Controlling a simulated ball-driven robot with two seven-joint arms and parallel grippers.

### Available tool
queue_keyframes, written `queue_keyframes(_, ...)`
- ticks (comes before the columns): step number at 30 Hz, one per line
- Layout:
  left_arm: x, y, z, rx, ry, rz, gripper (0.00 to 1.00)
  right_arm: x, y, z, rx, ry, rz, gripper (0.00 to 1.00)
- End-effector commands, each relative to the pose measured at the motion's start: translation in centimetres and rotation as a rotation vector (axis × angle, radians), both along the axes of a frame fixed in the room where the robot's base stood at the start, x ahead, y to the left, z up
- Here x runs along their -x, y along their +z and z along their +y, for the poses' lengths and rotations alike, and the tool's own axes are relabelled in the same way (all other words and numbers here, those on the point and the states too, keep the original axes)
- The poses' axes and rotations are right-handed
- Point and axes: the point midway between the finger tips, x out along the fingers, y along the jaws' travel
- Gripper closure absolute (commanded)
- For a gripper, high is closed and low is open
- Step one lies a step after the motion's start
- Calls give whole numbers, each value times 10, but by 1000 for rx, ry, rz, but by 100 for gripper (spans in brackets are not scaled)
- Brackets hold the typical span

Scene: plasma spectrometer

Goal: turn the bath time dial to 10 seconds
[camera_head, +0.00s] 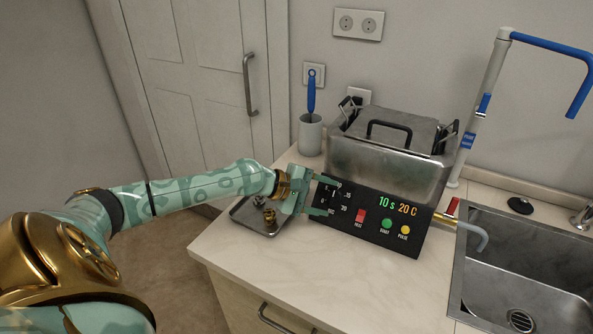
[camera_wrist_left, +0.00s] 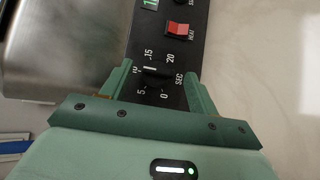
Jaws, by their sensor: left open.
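The bath time dial (camera_wrist_left: 156,75) is a small black knob on the bath's black control panel, ringed by 0, 5, 10, 15, 20 and SEC marks. A white mark shows on it on the side of the 10. My left gripper (camera_head: 323,196) is open at the panel's left end, its fingers on either side of the dial; the left wrist view (camera_wrist_left: 158,82) shows this too. I cannot tell whether the fingers touch the knob. The display (camera_head: 398,206) on the control panel (camera_head: 378,240) reads 10 s in green and 20 C in orange. My right gripper is not in view.
A red heat switch (camera_head: 360,216), green start button (camera_head: 387,224) and yellow pulse button (camera_head: 405,230) sit right of the dial. The metal bath (camera_head: 380,165) stands behind the panel. A tray (camera_head: 246,219) with small metal parts lies left. A sink (camera_head: 530,260) is at right.

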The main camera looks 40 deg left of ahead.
Motion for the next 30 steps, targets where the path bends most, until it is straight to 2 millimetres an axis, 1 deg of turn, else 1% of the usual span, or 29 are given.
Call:
queue_keyframes(6,38,23,26,-4,0,6,40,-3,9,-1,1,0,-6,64)
queue_keyframes(9,52,33,35,-5,-2,7,40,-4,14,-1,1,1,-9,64)
queue_keyframes(14,70,47,49,-2,-1,5,40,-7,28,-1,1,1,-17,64)
queue_keyframes(15,75,52,52,1,0,4,40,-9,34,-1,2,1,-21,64)
queue_keyframes(18,86,59,60,1,1,2,40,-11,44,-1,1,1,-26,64)
queue_keyframes(21,96,65,67,2,0,1,40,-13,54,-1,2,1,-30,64)
queue_keyframes(24,103,68,72,1,-1,1,40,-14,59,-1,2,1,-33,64)
queue_keyframes(30,107,68,76,-1,-2,1,40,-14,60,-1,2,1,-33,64)
